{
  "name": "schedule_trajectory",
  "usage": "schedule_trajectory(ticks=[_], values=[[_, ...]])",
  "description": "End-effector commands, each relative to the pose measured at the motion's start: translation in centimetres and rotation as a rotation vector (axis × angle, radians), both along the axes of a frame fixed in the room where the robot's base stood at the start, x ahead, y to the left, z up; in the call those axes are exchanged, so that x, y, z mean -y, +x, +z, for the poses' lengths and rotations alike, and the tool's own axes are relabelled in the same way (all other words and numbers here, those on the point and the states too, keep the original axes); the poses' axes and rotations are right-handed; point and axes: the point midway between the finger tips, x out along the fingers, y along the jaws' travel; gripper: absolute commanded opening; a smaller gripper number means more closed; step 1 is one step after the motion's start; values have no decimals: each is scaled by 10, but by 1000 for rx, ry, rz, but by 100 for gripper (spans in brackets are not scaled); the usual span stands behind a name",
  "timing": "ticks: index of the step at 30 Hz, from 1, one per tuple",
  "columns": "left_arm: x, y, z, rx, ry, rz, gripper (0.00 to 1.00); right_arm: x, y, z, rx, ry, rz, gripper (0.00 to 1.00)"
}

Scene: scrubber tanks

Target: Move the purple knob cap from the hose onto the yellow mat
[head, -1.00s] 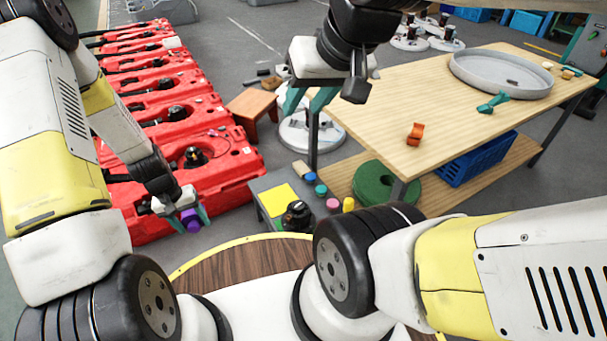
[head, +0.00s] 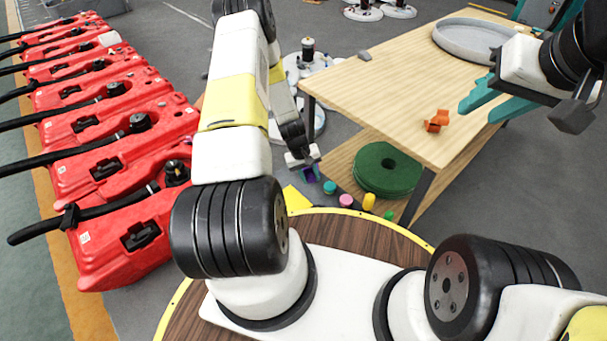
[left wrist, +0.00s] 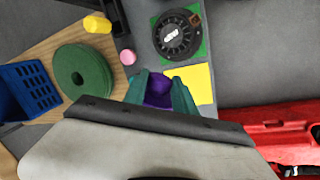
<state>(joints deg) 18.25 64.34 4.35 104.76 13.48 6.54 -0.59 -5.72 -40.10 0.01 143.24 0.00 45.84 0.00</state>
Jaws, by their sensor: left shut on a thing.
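The purple knob cap (left wrist: 158,91) is between the teal fingers of my left gripper (left wrist: 160,96) in the left wrist view. In the head view my left gripper (head: 312,174) holds the cap (head: 308,175) above the low grey stand. The yellow mat (left wrist: 203,82) lies beside the gripper in the left wrist view, partly hidden behind a finger. In the head view the mat (head: 296,197) is mostly hidden by my left arm. My right gripper (head: 482,104) is open and empty above the wooden table's right side. Black hoses (head: 82,154) lie along the red tanks.
A black round device (left wrist: 178,36) stands on a green mat beside the yellow one. Pink (head: 346,200), yellow (head: 369,201) and teal (head: 330,187) pieces stand nearby. The wooden table (head: 390,90) carries an orange piece (head: 437,121). A green disc (head: 372,180) sits on its lower shelf.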

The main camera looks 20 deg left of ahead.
Motion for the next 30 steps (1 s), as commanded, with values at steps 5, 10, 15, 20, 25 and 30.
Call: schedule_trajectory(ticks=[5, 10, 15, 20, 25, 30], values=[[-39, 31, -75, 24, -61, 389, 0, 0, 0, 0, 0, 0, 0, 36], [-74, 44, -126, 66, -96, 697, 0, 0, 0, 0, 0, 0, 0, 36], [-96, 46, -151, 95, -109, 862, 0, 0, 0, 0, 0, 0, 0, 36], [-101, 47, -157, 100, -113, 920, 0, 0, 0, 0, 0, 0, 0, 36], [-100, 46, -155, 85, -120, 971, 0, 0, 0, 0, 0, 0, 0, 36], [-99, 44, -158, 70, -125, 1010, 0, 0, 0, 0, 0, 0, 0, 36]])
